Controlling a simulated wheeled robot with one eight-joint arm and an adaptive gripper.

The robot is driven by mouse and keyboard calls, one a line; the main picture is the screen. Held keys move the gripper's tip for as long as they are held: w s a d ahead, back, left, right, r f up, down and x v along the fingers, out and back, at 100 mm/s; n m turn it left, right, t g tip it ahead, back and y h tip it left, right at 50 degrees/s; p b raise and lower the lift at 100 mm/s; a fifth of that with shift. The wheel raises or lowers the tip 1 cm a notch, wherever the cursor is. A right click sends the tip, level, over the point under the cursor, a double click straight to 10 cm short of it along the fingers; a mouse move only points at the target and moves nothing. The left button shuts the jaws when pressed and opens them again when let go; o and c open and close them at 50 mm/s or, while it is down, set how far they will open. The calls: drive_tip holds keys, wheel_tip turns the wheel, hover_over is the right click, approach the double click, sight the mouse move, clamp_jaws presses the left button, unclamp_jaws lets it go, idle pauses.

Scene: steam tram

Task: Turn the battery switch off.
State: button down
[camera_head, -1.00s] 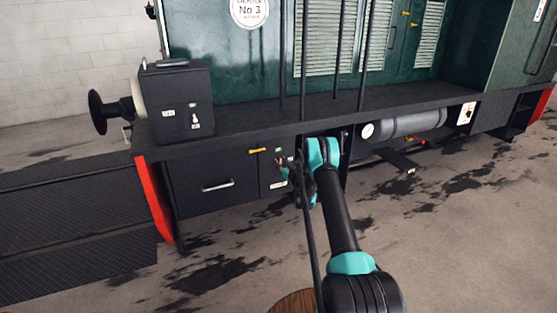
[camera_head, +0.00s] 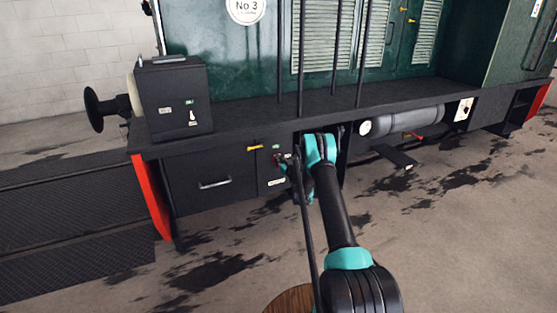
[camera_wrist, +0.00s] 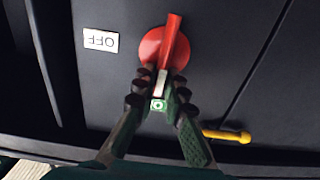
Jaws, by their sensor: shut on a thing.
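The battery switch (camera_wrist: 151,46) is a red round knob with a raised red bar handle and a white-marked end, on a black panel. The white end points toward a small green label (camera_wrist: 157,104), whose text I cannot read well. A white OFF label (camera_wrist: 101,40), upside down in the wrist view, sits to the knob's left. My gripper (camera_wrist: 163,80) is shut on the white-marked end of the handle, one finger on each side. In the head view my gripper (camera_head: 286,163) is at the panel and hides most of the switch.
A yellow handle (camera_wrist: 228,136) is right of my gripper in the wrist view; it also shows in the head view (camera_head: 254,148). A black drawer front with a handle (camera_head: 215,184) is to the left. The running board (camera_head: 240,123) overhangs the panel. Open floor lies in front.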

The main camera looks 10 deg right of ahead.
drive_tip(key=shift+w+d+f+m, duration=0.1)
drive_tip(key=shift+d+f+m, duration=0.35)
drive_tip(key=shift+m, duration=2.5)
drive_tip(key=shift+w+d+f+m, duration=0.1)
drive_tip(key=shift+d+f+m, duration=0.3)
drive_tip(key=shift+m, duration=2.5)
drive_tip(key=shift+w+d+f+m, duration=0.1)
drive_tip(key=shift+d+f+m, duration=0.3)
drive_tip(key=shift+m, duration=2.55)
drive_tip(key=c, duration=1.6)
unclamp_jaws()
drive_tip(key=v, duration=1.2)
